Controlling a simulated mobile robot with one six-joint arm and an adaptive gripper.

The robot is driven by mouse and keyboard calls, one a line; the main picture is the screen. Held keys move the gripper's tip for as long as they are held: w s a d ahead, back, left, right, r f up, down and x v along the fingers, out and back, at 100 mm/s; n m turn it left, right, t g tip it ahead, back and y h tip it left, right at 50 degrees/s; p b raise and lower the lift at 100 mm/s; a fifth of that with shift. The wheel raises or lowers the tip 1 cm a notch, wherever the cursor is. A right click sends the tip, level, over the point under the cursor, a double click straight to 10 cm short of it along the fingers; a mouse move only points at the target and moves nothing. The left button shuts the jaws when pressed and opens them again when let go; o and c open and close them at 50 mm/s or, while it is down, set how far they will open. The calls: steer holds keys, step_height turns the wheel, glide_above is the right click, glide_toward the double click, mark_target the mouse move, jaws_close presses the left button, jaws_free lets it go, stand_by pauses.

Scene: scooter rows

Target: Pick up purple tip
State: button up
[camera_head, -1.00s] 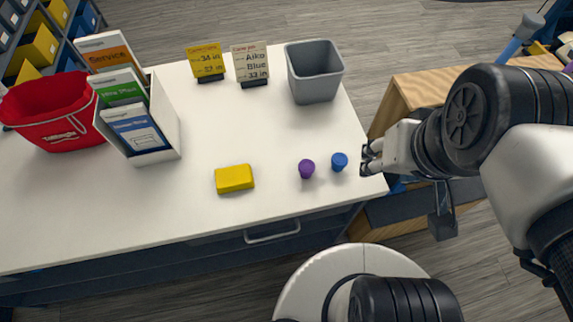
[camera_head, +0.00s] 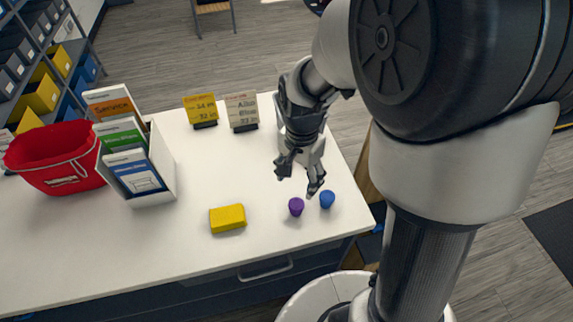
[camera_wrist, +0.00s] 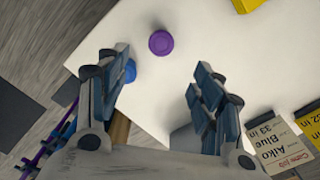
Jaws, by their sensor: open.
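The purple tip (camera_head: 296,207) stands on the white table (camera_head: 190,262) near its front right corner. The blue tip (camera_head: 327,199) is just right of it. My gripper (camera_head: 297,186) is open and empty, above the table and just behind the purple tip in the head view. In the wrist view the purple tip (camera_wrist: 161,42) lies beyond the two open fingers (camera_wrist: 162,88), nearly centred between them. The blue tip (camera_wrist: 130,71) is partly hidden by the left finger there.
A yellow block (camera_head: 228,218) lies left of the tips. The grey bin (camera_head: 281,118) is mostly hidden behind my arm. Two sign cards, the yellow one (camera_head: 201,109) and the pale one (camera_head: 241,111), stand at the back. A brochure holder (camera_head: 164,180) and red basket (camera_head: 40,178) are at left.

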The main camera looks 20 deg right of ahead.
mark_target(296, 203)
step_height(296, 203, down, 13)
steer(key=b, duration=0.4)
steer(key=shift+a, duration=0.1)
steer(key=c, duration=1.1)
steer(key=shift+r, duration=0.1)
steer(key=shift+c, duration=0.2)
